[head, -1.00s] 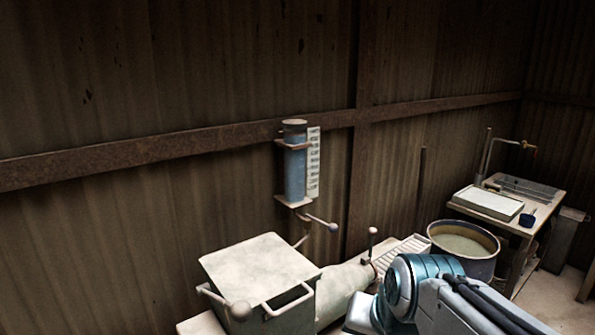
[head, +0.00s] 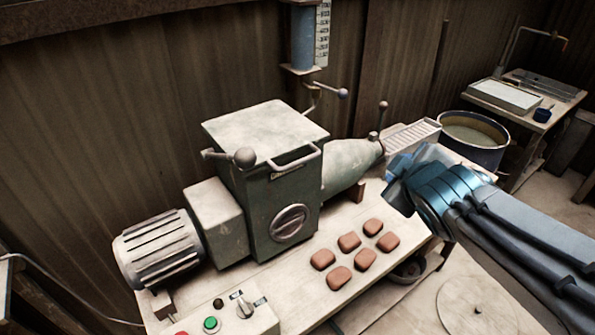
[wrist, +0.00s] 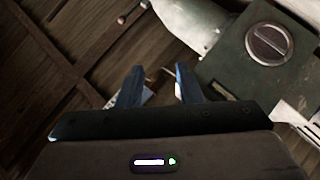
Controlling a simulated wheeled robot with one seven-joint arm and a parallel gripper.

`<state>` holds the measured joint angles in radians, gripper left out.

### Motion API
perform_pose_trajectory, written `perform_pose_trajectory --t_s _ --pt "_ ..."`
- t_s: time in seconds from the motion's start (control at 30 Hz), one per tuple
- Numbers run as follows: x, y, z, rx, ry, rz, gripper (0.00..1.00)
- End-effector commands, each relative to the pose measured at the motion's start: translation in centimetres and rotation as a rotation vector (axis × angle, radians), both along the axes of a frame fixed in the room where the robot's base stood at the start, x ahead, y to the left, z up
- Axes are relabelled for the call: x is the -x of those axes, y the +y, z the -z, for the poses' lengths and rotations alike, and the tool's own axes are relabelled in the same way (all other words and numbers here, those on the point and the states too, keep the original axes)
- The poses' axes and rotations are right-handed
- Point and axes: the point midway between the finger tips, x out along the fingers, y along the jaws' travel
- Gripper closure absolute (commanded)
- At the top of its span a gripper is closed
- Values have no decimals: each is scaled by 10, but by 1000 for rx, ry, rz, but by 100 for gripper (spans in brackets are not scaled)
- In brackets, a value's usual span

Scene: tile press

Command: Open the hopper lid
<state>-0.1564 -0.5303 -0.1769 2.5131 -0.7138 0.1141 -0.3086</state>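The hopper lid (head: 262,124) is a pale flat square plate lying shut on top of the green hopper (head: 268,205) in the head view. A bar handle (head: 296,159) projects from its front right edge. A round-knobbed lever (head: 244,158) is at its front left corner. In the head view my arm is at the right, clear of the lid, and my fingertips cannot be made out. In the wrist view my gripper (wrist: 158,72) has two blue fingers spread apart with nothing seen held. The hopper's slotted round cap (wrist: 268,43) shows beyond them.
A ribbed motor (head: 160,248) is left of the hopper. Several reddish clay pieces (head: 349,242) lie on the pale bench (head: 290,272) in front. A press barrel (head: 352,163) extends right, towards a large tub (head: 472,140). A knobbed lever (head: 340,93) on the wall hangs above the barrel.

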Motion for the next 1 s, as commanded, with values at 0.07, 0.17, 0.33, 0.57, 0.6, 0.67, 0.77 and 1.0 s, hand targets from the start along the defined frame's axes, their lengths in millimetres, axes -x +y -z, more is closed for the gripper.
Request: perform_pose_trajectory --t_s 0.07,0.17,0.33,0.57,0.6,0.67,0.77,1.0 --pt "-12 16 10 108 -97 -158 68" --pt "-18 42 12 238 -214 -365 68" --pt "-11 84 22 394 -370 -667 68" --pt "1 111 30 472 -459 -855 68" --pt "1 112 30 475 -462 -863 68" --pt "-1 115 30 476 -464 -867 68" --pt "-9 120 33 476 -462 -867 68" --pt "-39 143 42 475 -460 -865 68"
